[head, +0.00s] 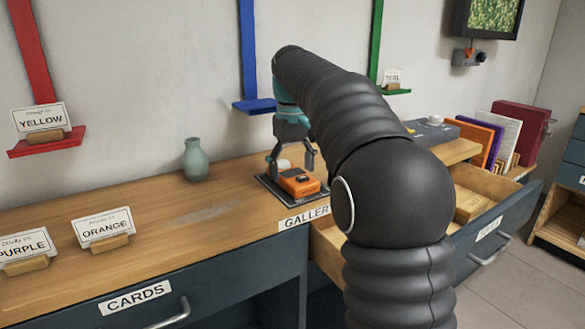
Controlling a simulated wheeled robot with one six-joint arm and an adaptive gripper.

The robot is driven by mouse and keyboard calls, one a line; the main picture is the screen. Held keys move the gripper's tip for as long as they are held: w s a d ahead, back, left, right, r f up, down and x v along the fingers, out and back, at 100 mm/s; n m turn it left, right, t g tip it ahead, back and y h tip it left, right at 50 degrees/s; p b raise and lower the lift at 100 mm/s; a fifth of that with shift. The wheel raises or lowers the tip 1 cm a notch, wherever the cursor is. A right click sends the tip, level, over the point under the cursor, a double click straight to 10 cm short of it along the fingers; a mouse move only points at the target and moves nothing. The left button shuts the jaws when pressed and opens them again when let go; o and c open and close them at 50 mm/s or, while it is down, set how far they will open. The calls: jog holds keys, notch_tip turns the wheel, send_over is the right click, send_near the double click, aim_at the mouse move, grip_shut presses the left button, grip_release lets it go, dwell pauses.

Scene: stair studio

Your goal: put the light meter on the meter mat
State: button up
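An orange device with a black top (299,182), which looks like the light meter, lies on a dark mat with a pale edge (270,188) on the wooden counter, by the GALLERY label. A small white rounded part shows at its far side; I cannot tell whether it belongs to the device. My gripper (291,163) points down just above and behind the device. Its two fingers are spread apart, with no object clearly held between them. Whether a fingertip touches the device cannot be told. My arm hides part of the counter to the right.
A green vase (196,160) stands on the counter to the left. ORANGE (104,228) and PURPLE (24,250) cards stand near the front. An open drawer (490,222) juts out at right, below a grey box (432,131) and upright books (497,137). The counter's left middle is clear.

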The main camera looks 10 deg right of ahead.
aim_at(292, 173)
dwell(0.3)
notch_tip(292, 173, up, 7)
jog(key=shift+p, duration=0.55)
jog(key=shift+r, duration=0.4)
jog(key=shift+s, duration=0.2)
jog(key=s+f+m+t, duration=0.1)
jog(key=s+f+t, duration=0.1)
jog(key=s+f, duration=0.8)
jog(key=s+f+m+t, duration=0.2)
jog(key=s+f, duration=0.7)
jog(key=s, duration=1.1)
jog(key=shift+f+m+t, duration=0.3)
jog(key=shift+f+t, duration=0.1)
jog(key=shift+t, duration=0.4)
jog(key=shift+s+d, duration=0.1)
